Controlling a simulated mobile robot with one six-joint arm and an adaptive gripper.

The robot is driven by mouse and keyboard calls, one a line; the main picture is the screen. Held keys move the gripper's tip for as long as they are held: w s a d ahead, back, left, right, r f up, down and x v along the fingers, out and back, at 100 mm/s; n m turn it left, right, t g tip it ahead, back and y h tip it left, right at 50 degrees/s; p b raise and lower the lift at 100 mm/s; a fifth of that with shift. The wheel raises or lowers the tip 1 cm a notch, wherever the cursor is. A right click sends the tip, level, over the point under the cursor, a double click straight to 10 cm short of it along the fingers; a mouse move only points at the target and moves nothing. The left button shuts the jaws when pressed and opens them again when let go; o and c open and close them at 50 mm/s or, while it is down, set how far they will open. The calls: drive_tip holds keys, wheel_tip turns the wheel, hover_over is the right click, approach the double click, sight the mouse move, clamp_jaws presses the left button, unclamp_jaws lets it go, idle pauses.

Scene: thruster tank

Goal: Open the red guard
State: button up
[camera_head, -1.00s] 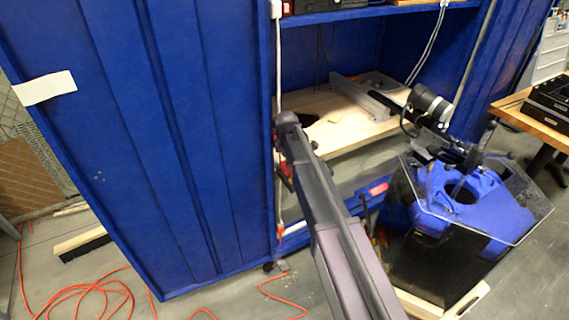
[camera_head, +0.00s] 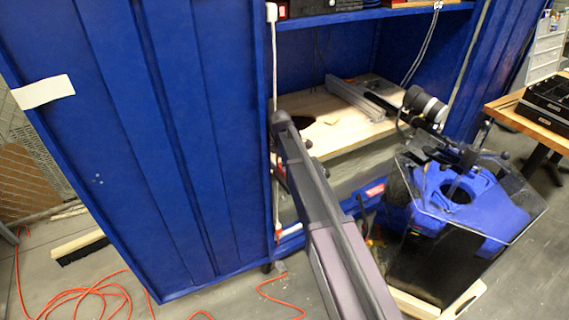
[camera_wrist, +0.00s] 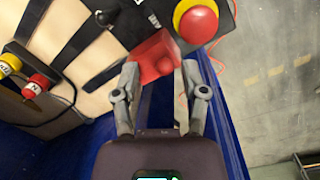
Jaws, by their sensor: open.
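The red guard (camera_wrist: 153,57) is a small red block-like piece in the wrist view, at the edge of a black panel (camera_wrist: 125,20). My gripper (camera_wrist: 158,68) has its two grey fingers spread, one on each side of the guard. The left fingertip is close to the guard's side; I cannot tell if it touches. In the head view my arm (camera_head: 325,215) reaches to the blue cabinet's opening edge, and my fingers and the guard cannot be made out clearly there.
A red button on a yellow base (camera_wrist: 195,20) sits just right of the guard. Red and yellow labelled connectors (camera_wrist: 35,86) with cables are at left. A blue machine with a clear cover (camera_head: 465,200) stands right of my arm. An orange cable (camera_head: 95,295) lies on the floor.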

drive_tip(key=s+d+r+m+p, duration=0.3)
drive_tip(key=s+d+m, duration=0.2)
drive_tip(key=s, duration=0.4)
drive_tip(key=s+d+r+m+p, duration=0.3)
drive_tip(key=s+d+m, duration=0.3)
drive_tip(key=s, duration=0.3)
drive_tip(key=s+d+r+m+y+p, duration=0.1)
drive_tip(key=s+d+r+m+p, duration=0.2)
drive_tip(key=s+d+m, duration=0.3)
drive_tip(key=s, duration=0.3)
drive_tip(key=shift+s+r+g+p, duration=0.25)
drive_tip(key=shift+s+g+p, duration=0.05)
drive_tip(key=shift+s+g, duration=0.1)
drive_tip(key=shift+w, duration=0.1)
drive_tip(key=w+a+r+n+p, duration=0.1)
drive_tip(key=w+a+n, duration=0.4)
drive_tip(key=w+n, duration=0.2)
drive_tip(key=w+a+r+n+t+p, duration=0.1)
drive_tip(key=w+a+n, duration=0.4)
drive_tip(key=w+n, duration=0.2)
drive_tip(key=w+a+r+n+t+p, duration=0.1)
drive_tip(key=w+a+n, duration=0.4)
drive_tip(key=w, duration=0.5)
drive_tip(key=n, duration=0.2)
drive_tip(key=shift+w+a+r+n+y, duration=0.25)
drive_tip(key=shift+w+a+n+y, duration=0.05)
drive_tip(key=shift+a+y, duration=0.1)
